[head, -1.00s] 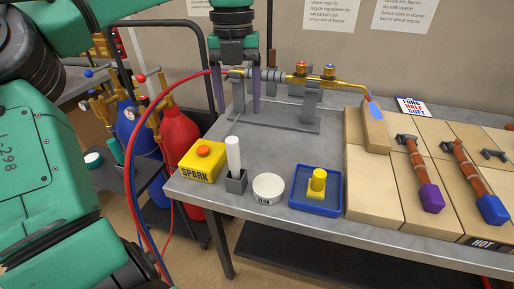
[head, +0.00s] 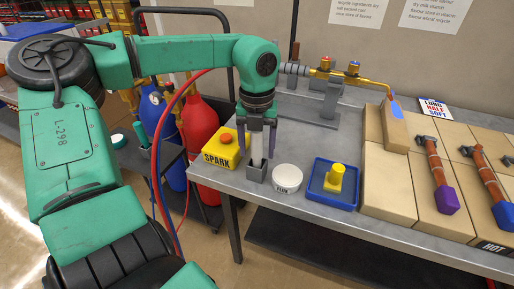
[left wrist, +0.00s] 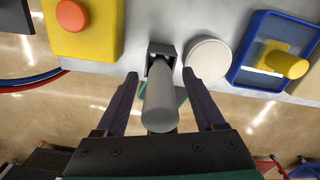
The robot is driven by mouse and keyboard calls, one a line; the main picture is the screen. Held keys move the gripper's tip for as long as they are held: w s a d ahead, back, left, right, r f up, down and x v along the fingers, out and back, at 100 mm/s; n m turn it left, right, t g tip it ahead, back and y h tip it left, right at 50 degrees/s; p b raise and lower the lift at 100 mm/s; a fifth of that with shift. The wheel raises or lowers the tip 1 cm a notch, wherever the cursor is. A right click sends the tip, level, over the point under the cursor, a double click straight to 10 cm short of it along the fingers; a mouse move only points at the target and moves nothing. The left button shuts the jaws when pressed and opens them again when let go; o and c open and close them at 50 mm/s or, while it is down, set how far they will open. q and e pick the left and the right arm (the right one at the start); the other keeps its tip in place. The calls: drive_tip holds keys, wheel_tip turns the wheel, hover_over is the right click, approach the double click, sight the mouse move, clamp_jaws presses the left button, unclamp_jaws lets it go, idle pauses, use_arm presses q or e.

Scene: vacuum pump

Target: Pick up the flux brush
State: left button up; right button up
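The flux brush (head: 257,148) shows as a pale, thick upright handle standing in a small dark grey holder (head: 257,172) near the front edge of the bench. My left gripper (head: 259,153) points down over it, with one finger on each side of the handle. In the left wrist view the handle (left wrist: 160,105) points up toward the camera between the open fingers (left wrist: 160,75), with a gap on both sides. The brush's lower end is hidden in the holder (left wrist: 162,52). My right gripper is not in view.
The yellow SPARK box (head: 223,152) with an orange button stands close on the left. The white FLUX tin (head: 288,177) is close on the right, then a blue tray (head: 331,201) with a yellow piece (head: 335,178). Cardboard-coloured blocks (head: 390,192) fill the right side.

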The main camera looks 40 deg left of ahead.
use_arm(q)
clamp_jaws()
drive_tip(key=shift+r, duration=0.15)
wheel_tip(320, 180, up, 20)
